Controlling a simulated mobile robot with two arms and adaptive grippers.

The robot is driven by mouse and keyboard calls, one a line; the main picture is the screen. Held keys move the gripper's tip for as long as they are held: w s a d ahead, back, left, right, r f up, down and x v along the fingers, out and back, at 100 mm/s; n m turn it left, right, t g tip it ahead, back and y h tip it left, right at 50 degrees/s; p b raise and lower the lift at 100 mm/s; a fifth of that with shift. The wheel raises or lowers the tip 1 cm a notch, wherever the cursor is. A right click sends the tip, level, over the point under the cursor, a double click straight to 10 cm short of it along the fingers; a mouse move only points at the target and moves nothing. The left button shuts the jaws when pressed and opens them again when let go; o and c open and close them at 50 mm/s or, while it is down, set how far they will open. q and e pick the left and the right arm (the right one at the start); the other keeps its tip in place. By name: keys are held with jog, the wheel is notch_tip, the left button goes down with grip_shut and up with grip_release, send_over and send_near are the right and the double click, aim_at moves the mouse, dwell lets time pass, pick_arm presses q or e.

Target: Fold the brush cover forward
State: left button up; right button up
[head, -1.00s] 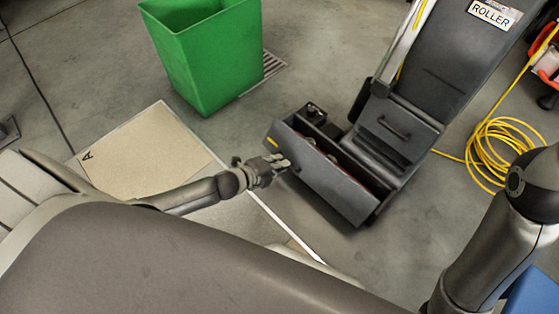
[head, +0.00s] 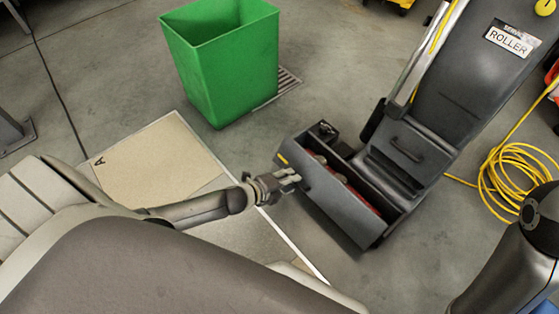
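The dark grey brush cover (head: 338,207) is the front panel of the floor machine (head: 408,147) labelled ROLLER. It is tilted forward, away from the machine body. A long gap behind it shows a red brush (head: 362,200) and round parts inside. My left gripper (head: 294,177) is at the cover's left end, by its yellow mark. Its fingers are too small to tell whether they are open or shut, or whether they touch the cover. My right gripper is out of view; only part of my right arm shows at the right edge.
A green bin (head: 222,62) stands on the floor behind and left of the machine. A beige pad (head: 150,160) marked A lies left of my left gripper. A coiled yellow cable (head: 512,180) lies right of the machine. Floor in front of the cover is clear.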

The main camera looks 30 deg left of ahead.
pick_arm(q)
jog(key=v, duration=1.1)
jog(key=shift+s+r, duration=0.2)
jog(key=shift+r, duration=0.05)
jog(key=shift+a, duration=0.1)
